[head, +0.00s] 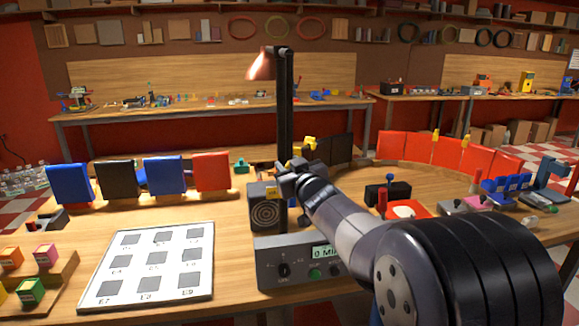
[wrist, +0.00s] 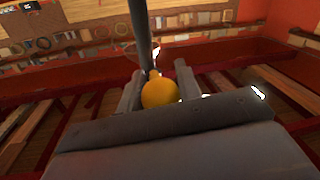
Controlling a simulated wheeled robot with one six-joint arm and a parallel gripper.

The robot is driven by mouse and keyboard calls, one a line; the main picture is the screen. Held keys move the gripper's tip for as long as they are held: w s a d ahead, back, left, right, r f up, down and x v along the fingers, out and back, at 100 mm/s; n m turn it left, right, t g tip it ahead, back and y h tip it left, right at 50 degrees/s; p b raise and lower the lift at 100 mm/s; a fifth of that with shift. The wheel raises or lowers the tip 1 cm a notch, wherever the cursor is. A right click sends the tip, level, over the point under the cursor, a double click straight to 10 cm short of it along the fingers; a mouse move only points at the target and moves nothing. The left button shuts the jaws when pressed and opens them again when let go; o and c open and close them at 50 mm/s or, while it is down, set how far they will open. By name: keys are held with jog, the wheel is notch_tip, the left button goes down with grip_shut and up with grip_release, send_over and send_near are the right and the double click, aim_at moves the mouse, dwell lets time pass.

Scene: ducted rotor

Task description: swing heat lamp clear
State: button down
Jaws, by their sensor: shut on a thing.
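The heat lamp (head: 262,66) has a copper-coloured, glowing shade at the top of a tall black post (head: 286,110) and points to the left. My gripper (head: 288,172) is beside the lower part of the post, partly hidden by my own wrist. In the wrist view, my gripper (wrist: 158,90) is shut on a round yellow knob (wrist: 160,93), which sits between the two fingers. A dark post (wrist: 140,35) rises just behind the knob in that view. How the knob joins the lamp is hidden.
A grey control box (head: 295,262) with dials stands below my arm. A white marked board (head: 150,265) lies at the left. Blue, black and red panels (head: 165,175) stand behind it. Red panels (head: 445,150) curve around the right side. Air left of the post looks clear.

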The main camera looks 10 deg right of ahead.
jog(key=shift+r, duration=0.1)
jog(key=shift+d+r+y+p, duration=0.2)
jog(key=shift+y+p, duration=0.1)
jog(key=shift+p, duration=0.8)
jog(key=shift+d+f+n+p, duration=0.15)
jog(key=shift+n+p, duration=0.15)
jog(key=shift+p, duration=0.25)
jog(key=shift+f, duration=0.1)
jog(key=shift+y, duration=0.3)
jog(key=c, duration=1)
grip_release()
jog(key=shift+c, duration=0.2)
jog(key=shift+s, duration=0.1)
jog(key=v, duration=1)
jog(key=shift+s+b, duration=0.35)
jog(key=shift+b, duration=0.1)
